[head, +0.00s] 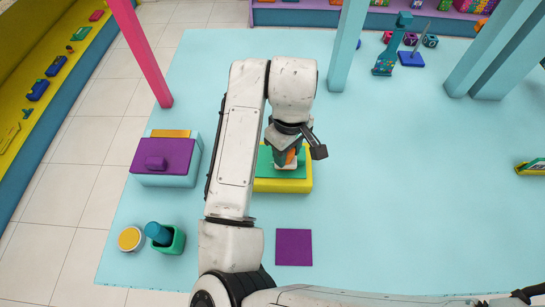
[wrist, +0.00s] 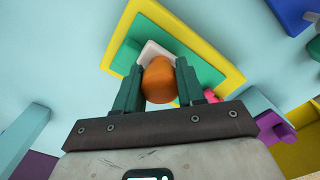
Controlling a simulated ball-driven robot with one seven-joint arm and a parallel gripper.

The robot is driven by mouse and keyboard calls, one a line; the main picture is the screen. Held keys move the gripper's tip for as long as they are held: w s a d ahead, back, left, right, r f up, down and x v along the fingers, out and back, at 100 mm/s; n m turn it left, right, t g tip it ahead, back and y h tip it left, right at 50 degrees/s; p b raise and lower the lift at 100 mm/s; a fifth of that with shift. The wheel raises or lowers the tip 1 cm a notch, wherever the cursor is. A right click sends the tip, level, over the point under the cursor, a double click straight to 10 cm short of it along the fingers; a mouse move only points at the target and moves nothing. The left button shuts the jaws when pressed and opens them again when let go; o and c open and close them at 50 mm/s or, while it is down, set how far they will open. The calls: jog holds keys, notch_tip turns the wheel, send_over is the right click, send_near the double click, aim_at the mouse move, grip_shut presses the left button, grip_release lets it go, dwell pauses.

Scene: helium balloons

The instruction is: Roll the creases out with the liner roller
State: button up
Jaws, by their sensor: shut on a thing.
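My gripper (wrist: 158,88) is shut on a rounded orange piece (wrist: 159,80), with one green finger on each side of it. It looks like the handle of the liner roller, but I cannot see the whole tool. A white part (wrist: 152,49) shows just beyond it, over a green surface (wrist: 128,55) with a yellow border (wrist: 190,30). In the head view the orange piece (head: 287,158) and the white part (head: 289,166) are under my gripper (head: 287,150), at the yellow-edged green block (head: 283,186). I cannot tell whether the white part touches the green. No creases can be made out.
A purple-topped box (head: 165,160) stands left of the yellow block. A green cup with a blue cylinder (head: 165,237) and a round yellow-topped tub (head: 130,238) are front left. A purple square (head: 293,247) lies in front. A pink post (head: 140,52) and blue posts (head: 345,45) rise behind. The right floor is mostly clear.

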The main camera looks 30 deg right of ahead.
jog(key=shift+s+d, duration=0.35)
jog(key=shift+d, duration=0.05)
grip_shut()
jog(key=shift+w+a, duration=0.55)
jog(key=shift+w+a+r, duration=0.1)
jog(key=shift+w+a, duration=0.4)
jog(key=shift+a, duration=0.25)
jog(key=shift+w+a, duration=0.5)
jog(key=shift+a, duration=0.2)
